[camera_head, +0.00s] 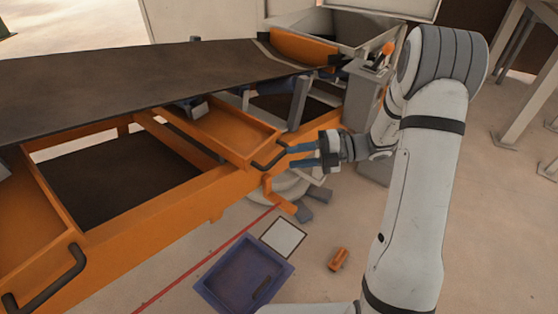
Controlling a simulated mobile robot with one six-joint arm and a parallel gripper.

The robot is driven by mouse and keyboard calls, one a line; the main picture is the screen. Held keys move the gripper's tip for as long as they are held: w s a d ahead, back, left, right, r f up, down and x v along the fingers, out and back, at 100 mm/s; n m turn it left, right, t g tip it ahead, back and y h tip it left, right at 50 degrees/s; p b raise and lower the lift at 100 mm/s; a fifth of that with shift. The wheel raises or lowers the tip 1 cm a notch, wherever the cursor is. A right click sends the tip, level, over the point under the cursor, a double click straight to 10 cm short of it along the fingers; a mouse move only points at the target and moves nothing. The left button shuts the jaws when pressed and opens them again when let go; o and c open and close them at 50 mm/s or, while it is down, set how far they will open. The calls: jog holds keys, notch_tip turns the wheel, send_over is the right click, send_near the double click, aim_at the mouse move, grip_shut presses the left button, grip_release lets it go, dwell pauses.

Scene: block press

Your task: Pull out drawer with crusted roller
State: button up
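A shallow orange drawer (222,128) lies in the orange frame under the dark conveyor belt, at the middle of the view. Its black bar handle (270,160) is on its right end. My gripper (291,156) is at that handle, with its two blue fingers apart and pointing left. The fingertips are close to the handle's right part; I cannot tell whether they touch it. A blue-grey roller (183,110) shows partly under the belt edge behind this drawer; any crust on it is too small to make out.
A second orange drawer (28,213) with a black handle (48,283) is at the left. A blue bin (222,284), a white-topped square (283,237) and a small orange object (338,259) are on the floor below. A grey control post (364,100) stands behind my arm.

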aim_at(277, 158)
jog(key=a, duration=0.5)
jog(key=shift+s+a+f, duration=0.2)
jog(key=shift+a+f, duration=0.15)
jog(key=shift+f, duration=0.05)
jog(key=shift+c, duration=0.4)
grip_shut()
